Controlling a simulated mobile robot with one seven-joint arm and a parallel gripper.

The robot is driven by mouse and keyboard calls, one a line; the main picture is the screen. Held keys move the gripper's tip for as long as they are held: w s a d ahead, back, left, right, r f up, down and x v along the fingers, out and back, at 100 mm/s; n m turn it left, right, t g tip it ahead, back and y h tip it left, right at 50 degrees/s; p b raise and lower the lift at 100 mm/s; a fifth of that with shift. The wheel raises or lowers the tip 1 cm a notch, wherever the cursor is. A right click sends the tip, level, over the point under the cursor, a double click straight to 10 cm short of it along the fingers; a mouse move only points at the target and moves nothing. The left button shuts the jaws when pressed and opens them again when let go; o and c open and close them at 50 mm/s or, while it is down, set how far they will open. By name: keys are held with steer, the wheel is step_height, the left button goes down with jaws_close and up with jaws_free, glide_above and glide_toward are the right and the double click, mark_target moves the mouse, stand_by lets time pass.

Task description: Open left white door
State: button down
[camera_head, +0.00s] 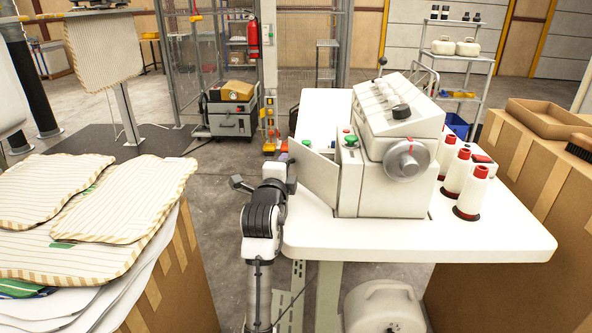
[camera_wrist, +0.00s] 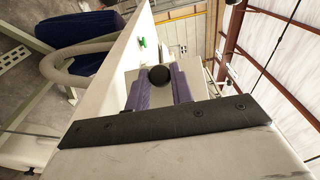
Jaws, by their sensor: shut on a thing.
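The left white door (camera_head: 314,176) is a flat panel at the left side of the white sewing machine (camera_head: 397,150). It stands out at an angle from the machine's body, with a gap behind it, so it is at least partly open. My gripper (camera_head: 283,160) is at the door's outer left edge, over the left end of the white table. In the wrist view, my gripper's purple fingers (camera_wrist: 160,80) are closed around a round black knob (camera_wrist: 159,74). Where the knob joins the door is hidden.
The white table (camera_head: 470,232) carries several thread cones (camera_head: 471,193) at the right. Striped fabric pieces (camera_head: 120,215) lie on a cardboard box at the left. Another cardboard box (camera_head: 530,190) stands at the right. Open floor (camera_head: 215,185) lies left of the table.

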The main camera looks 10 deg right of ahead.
steer(key=s+a+n+g+y+p, duration=0.1)
steer(key=s+a+n+y+p, duration=0.1)
steer(key=s+a+n+y, duration=0.3)
steer(key=shift+s+n+y+p, duration=0.35)
steer(key=shift+s+n+y, duration=2.15)
steer(key=shift+y, duration=1.9)
steer(key=shift+s+m, duration=0.45)
steer(key=shift+m, duration=0.05)
steer(key=c, duration=1.2)
jaws_free()
steer(key=shift+c, duration=0.2)
steer(key=shift+s, duration=0.1)
steer(key=b+v, duration=0.2)
steer(key=v, duration=1.1)
steer(key=shift+s+d, duration=0.2)
steer(key=shift+s, duration=0.05)
